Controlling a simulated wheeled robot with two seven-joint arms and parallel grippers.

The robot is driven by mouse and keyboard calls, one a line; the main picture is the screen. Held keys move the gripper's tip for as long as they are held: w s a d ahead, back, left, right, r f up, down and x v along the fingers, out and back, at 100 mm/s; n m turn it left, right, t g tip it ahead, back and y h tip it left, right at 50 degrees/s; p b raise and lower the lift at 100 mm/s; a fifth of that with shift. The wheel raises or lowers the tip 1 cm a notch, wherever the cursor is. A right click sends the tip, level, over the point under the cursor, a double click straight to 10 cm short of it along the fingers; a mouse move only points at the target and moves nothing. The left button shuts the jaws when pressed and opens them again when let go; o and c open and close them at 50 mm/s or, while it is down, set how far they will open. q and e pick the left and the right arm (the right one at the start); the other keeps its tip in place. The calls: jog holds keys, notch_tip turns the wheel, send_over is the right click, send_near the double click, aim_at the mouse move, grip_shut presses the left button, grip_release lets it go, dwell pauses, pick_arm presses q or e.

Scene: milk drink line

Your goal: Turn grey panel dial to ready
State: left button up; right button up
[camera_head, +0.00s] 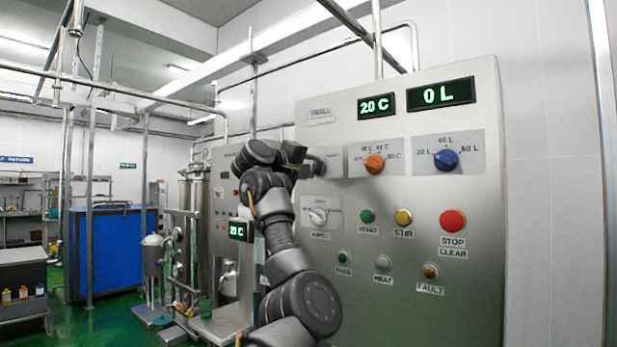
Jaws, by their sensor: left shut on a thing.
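The grey panel (478,280) stands at the right with several dials, buttons and lamps. My left arm reaches up to its upper left, where my left gripper (313,164) is shut on the grey dial at the label plate (331,161). The gripper covers most of this dial, so its pointer and setting are hidden. A pale dial (318,216) sits below, free of the gripper. An orange dial (374,164) and a blue dial (446,160) sit to the right. My right gripper is not in view.
Green displays read 20 C (376,105) and 0 L (441,94). Below the dials are a green button (367,216), a yellow button (403,217) and a red stop button (452,221). Pipes and a blue cabinet (112,252) stand at the left.

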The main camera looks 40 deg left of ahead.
pick_arm(q)
jog(key=shift+f+m+b, duration=0.25)
jog(key=shift+m+b, duration=0.15)
jog(key=shift+m, duration=0.4)
jog(key=shift+r+m+b, duration=0.1)
jog(key=shift+m+b, duration=0.3)
jog(key=shift+m, duration=0.8)
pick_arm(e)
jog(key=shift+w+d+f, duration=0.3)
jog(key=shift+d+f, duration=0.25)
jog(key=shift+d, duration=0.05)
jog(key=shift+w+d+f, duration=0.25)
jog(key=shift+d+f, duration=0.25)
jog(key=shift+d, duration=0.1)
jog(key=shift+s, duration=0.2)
pick_arm(q)
jog(key=o, duration=1)
jog(key=shift+r, duration=0.1)
jog(key=shift+s, duration=0.1)
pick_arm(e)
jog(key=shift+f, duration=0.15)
